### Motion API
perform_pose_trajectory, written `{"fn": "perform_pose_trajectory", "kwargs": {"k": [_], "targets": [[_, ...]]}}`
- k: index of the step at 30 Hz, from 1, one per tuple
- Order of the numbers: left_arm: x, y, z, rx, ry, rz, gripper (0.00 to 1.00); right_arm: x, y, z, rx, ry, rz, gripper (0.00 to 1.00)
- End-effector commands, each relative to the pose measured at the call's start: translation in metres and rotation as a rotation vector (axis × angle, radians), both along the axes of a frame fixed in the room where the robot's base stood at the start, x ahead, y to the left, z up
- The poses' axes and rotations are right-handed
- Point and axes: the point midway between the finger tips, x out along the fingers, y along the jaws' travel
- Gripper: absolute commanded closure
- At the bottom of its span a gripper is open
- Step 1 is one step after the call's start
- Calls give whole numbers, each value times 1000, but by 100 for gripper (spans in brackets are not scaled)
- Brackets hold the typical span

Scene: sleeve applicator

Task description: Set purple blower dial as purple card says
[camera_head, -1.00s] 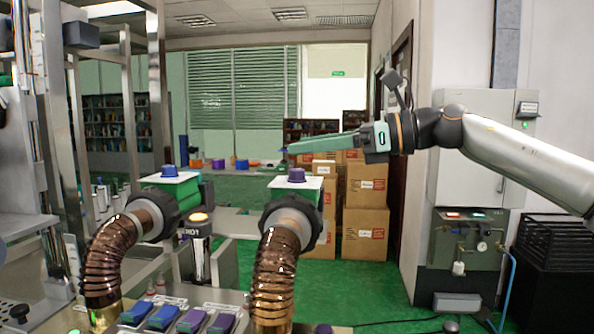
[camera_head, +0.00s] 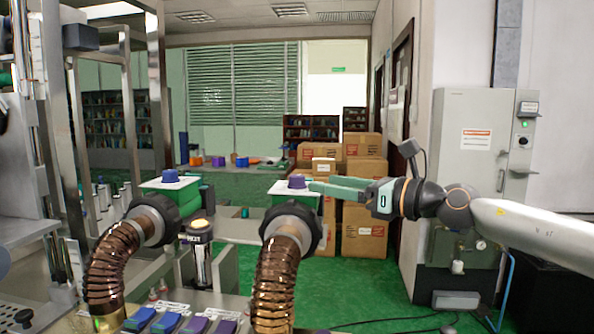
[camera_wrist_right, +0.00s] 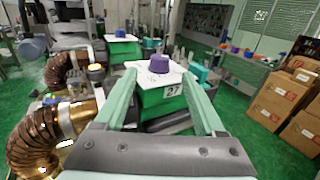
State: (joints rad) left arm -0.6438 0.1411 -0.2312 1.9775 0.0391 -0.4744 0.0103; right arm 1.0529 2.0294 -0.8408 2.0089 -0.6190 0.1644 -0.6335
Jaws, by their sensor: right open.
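A purple dial (camera_head: 297,181) stands on the white top of the right green blower box (camera_head: 283,199). My right gripper (camera_head: 306,185) reaches in from the right, its green fingertips at the dial's near right side. In the right wrist view the open fingers (camera_wrist_right: 158,74) spread to either side of the purple dial (camera_wrist_right: 159,63); I cannot tell if they touch it. A label "27" (camera_wrist_right: 173,91) is on this box. A bluer dial (camera_head: 171,175) sits on the left box. Purple cards (camera_head: 195,326) and blue cards (camera_head: 139,318) lie at the bottom, their text unreadable. My left gripper is not visible.
Ribbed copper hoses (camera_head: 275,285) rise to both blowers. A post with a lit amber button (camera_head: 200,225) stands between them. Cardboard boxes (camera_head: 364,230) are stacked behind, and a grey cabinet (camera_head: 470,145) stands at the right. Green floor is open in the middle.

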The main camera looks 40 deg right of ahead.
Motion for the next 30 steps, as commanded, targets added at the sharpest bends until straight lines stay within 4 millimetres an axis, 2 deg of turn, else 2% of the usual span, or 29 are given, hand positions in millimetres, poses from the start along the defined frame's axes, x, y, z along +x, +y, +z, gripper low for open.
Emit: {"fn": "perform_pose_trajectory", "kwargs": {"k": [1,6,15,22,30], "targets": [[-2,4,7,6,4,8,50,9,2,3,2,5,3,29],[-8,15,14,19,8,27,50,33,7,4,1,5,2,29],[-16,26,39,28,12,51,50,67,13,5,3,3,3,29],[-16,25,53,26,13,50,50,80,15,2,2,1,2,29],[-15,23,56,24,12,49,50,83,15,0,-1,0,0,29]]}}
